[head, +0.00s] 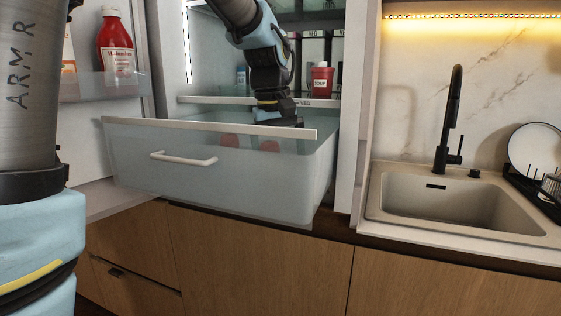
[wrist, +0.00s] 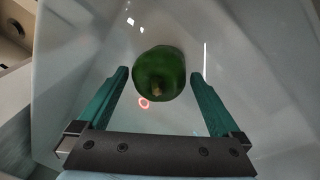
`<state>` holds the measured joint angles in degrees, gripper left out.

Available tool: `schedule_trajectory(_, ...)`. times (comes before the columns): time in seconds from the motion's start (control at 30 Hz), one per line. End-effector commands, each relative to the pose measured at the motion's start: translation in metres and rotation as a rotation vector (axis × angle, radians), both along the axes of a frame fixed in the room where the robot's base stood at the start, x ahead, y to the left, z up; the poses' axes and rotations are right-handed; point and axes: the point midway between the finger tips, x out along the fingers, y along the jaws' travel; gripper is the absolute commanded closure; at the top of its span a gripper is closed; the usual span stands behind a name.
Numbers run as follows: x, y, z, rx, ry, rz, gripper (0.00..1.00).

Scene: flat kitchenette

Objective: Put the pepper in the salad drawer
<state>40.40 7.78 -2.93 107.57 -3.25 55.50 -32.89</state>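The salad drawer (head: 135,172) is pulled out of the fridge in the head view, with a frosted front and a pale handle. My gripper (head: 278,120) reaches down into it from above; its fingertips are hidden there. In the wrist view the green pepper (wrist: 160,73) is inside the white drawer (wrist: 262,65), stem end towards the camera. My gripper (wrist: 161,76) is open, its teal fingers on either side of the pepper with a narrow gap at each side. Whether the pepper rests on the drawer floor is hard to tell.
Two blurred reddish shapes (head: 229,140) show through the drawer front. A fridge shelf edge (head: 225,100) lies just behind my wrist, with a red soup container (head: 321,78) above. The open fridge door holds a red bottle (head: 115,48). A sink (head: 450,200) is at right.

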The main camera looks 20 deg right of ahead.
Motion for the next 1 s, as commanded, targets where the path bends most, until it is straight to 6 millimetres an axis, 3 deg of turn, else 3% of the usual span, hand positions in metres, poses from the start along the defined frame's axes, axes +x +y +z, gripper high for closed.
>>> schedule_trajectory(0.27,0.000,0.001,0.009,-0.001,-0.001,0.000,0.00)
schedule_trajectory(0.7,-0.006,0.013,0.092,-0.003,-0.004,0.000,0.00)
schedule_trajectory(1.0,-0.009,0.018,0.120,0.000,0.000,0.000,0.00)
